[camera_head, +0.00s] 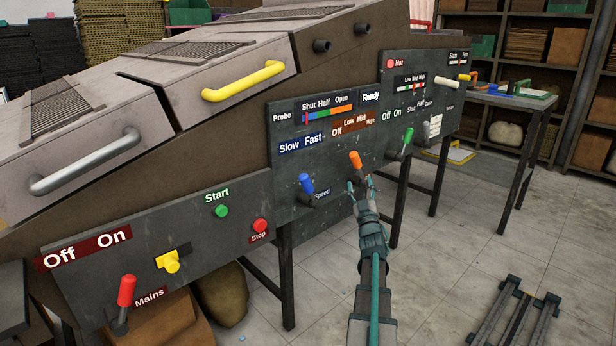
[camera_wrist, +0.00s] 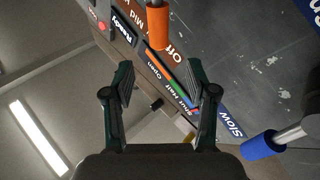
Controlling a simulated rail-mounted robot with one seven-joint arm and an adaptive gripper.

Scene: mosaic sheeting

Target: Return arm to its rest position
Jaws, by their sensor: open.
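My gripper (camera_head: 360,187) is at the front of the grey control panel, just below the orange-handled lever (camera_head: 355,160). In the wrist view my gripper (camera_wrist: 160,90) has its two fingers spread wide with nothing between them. The orange handle (camera_wrist: 157,25) shows beyond the fingertips there, apart from them. The blue-handled lever (camera_head: 306,184) is to the left of my gripper, and it also shows at the lower right of the wrist view (camera_wrist: 262,146). My arm reaches up from the bottom of the head view.
A red lever (camera_head: 126,291), yellow switch (camera_head: 168,262), green button (camera_head: 221,211) and red button (camera_head: 260,225) are on the left panel. A green-handled lever (camera_head: 407,137) is to the right. A dark metal frame (camera_head: 517,312) lies on the floor. Tiled floor right of my arm is mostly clear.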

